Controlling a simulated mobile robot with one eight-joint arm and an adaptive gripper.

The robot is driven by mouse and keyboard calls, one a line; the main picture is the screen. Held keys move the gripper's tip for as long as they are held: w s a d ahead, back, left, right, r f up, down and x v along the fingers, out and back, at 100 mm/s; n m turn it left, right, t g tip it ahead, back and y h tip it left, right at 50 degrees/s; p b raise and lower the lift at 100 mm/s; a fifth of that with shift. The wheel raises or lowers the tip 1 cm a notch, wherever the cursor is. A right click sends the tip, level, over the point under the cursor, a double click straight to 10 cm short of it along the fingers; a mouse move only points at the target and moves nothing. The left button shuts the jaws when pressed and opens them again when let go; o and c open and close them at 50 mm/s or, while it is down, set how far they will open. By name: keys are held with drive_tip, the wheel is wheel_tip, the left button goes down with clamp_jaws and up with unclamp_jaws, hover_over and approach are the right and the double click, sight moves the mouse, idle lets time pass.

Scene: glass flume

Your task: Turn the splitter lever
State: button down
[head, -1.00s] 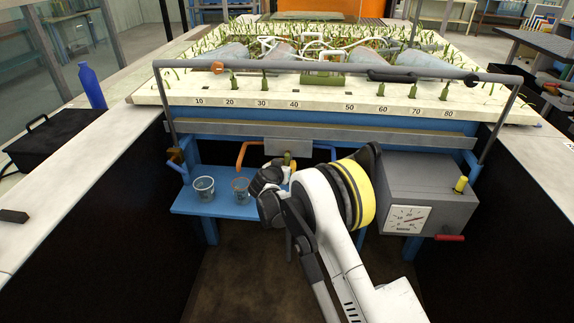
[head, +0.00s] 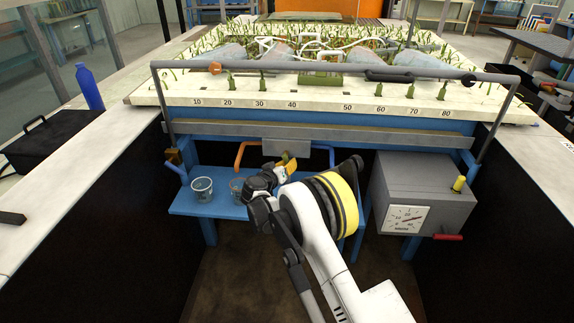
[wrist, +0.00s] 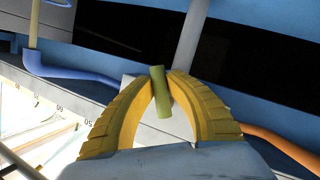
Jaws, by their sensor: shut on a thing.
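The splitter lever, a short olive-green handle (wrist: 161,92), shows in the wrist view between the two yellow ribbed fingers of my gripper (wrist: 161,80), which is shut on it. Behind it is the pale grey splitter box (wrist: 143,128). In the head view the box (head: 270,145) sits under the front edge of the flume bench, and the lever (head: 285,156) shows as a small green end below it. My gripper (head: 288,166) is at the lever there, its fingers partly hidden by my wrist.
An orange hose (head: 238,155) and a blue hose (head: 176,171) run near the splitter. Two clear cups, one at left (head: 201,187), stand on a blue shelf (head: 190,208); my wrist partly covers the other. A grey gauge box (head: 425,190) with a red handle stands right.

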drive_tip(key=shift+d+r+n+h, duration=0.1)
drive_tip(key=shift+d+n+h, duration=0.15)
drive_tip(key=shift+n+h, duration=0.25)
idle(0.3)
drive_tip(key=c, duration=1.4)
unclamp_jaws()
drive_tip(key=shift+o, duration=0.2)
drive_tip(key=v, duration=1.2)
drive_tip(key=shift+d, duration=0.15)
